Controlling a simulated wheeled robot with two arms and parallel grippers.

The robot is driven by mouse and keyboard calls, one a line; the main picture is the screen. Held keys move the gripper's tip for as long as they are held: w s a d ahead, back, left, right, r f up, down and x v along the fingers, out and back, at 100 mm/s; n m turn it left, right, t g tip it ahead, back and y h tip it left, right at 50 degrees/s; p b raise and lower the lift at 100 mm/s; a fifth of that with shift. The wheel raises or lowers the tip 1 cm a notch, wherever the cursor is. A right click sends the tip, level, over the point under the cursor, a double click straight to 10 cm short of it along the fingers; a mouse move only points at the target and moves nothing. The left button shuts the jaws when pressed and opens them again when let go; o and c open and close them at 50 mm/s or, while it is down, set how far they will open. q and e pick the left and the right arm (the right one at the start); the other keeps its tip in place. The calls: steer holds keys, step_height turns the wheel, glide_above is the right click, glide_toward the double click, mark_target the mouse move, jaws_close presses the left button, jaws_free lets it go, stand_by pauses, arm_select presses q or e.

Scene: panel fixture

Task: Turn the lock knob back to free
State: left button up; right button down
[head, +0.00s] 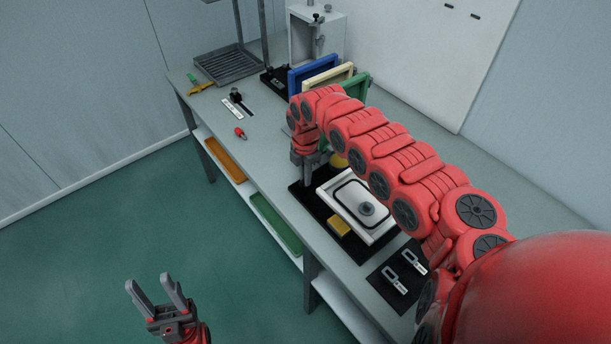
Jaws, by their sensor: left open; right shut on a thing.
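The panel fixture has a black base (318,208) and a white framed panel (382,232) with a round grey knob (367,209) standing on it. A yellow block (340,226) sits at the panel's front edge. My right gripper (308,182) points down at the far left part of the base, beside the panel. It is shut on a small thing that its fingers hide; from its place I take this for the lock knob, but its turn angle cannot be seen. My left gripper (151,279) is open and empty, over the floor in front of the bench.
My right arm crosses above the bench and hides part of it. Blue (313,72), cream and green panels stand in a rack behind. A red-handled tool (240,133) lies on the clear bench top (205,115) to the left. Two latch-like pieces lie on a black mat (380,285).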

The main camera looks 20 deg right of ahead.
steer(key=c, duration=0.9)
jaws_free()
steer(key=shift+c, duration=0.2)
steer(key=shift+r, duration=0.15)
step_height(320, 180, up, 17)
steer(key=b, duration=0.3)
steer(key=shift+s+a, duration=0.1)
